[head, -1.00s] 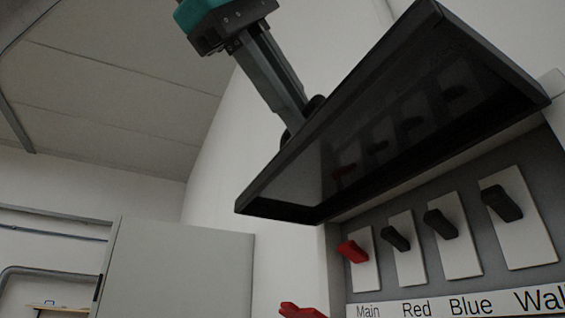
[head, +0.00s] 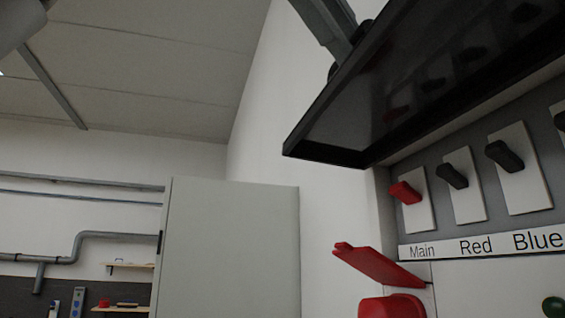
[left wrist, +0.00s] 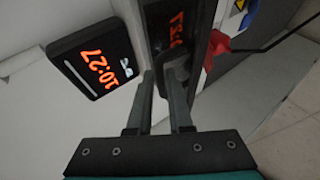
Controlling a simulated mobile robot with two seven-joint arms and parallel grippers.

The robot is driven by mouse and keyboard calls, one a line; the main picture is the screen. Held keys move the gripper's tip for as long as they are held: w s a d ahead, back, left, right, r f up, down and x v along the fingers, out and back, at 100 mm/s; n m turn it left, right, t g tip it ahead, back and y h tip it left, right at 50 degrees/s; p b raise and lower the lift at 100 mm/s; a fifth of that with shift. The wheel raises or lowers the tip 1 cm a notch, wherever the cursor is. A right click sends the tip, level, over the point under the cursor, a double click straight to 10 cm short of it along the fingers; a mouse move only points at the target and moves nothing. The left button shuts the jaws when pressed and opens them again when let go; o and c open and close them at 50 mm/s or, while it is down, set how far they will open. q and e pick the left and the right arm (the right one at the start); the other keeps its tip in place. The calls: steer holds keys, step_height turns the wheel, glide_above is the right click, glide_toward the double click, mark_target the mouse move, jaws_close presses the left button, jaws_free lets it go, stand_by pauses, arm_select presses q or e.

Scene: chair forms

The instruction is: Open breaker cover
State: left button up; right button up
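The breaker cover (head: 350,110) is a dark glossy panel in a black frame. It is swung up and tilted out above the switches, and their reflections show in it. A red Main switch (head: 405,192) and several black switches, such as the Red one (head: 452,176), are exposed below. My left gripper (head: 340,62) comes down from the top edge to the cover's left side, its body cut off. In the left wrist view its two fingers (left wrist: 160,76) are apart, beside the cover (left wrist: 178,25); contact is unclear. My right gripper is not in view.
A red flap (head: 375,265) sticks out over a red button (head: 390,306) below the switches. A grey cabinet (head: 235,250) stands left. A digital clock (left wrist: 95,65) reading 10:27 is on the wall near the left gripper.

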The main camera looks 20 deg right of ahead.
arm_select(q)
steer(key=o, duration=0.3)
steer(key=shift+d, duration=0.1)
steer(key=shift+v, duration=3.9)
steer(key=shift+w+f, duration=0.1)
steer(key=shift+w, duration=0.05)
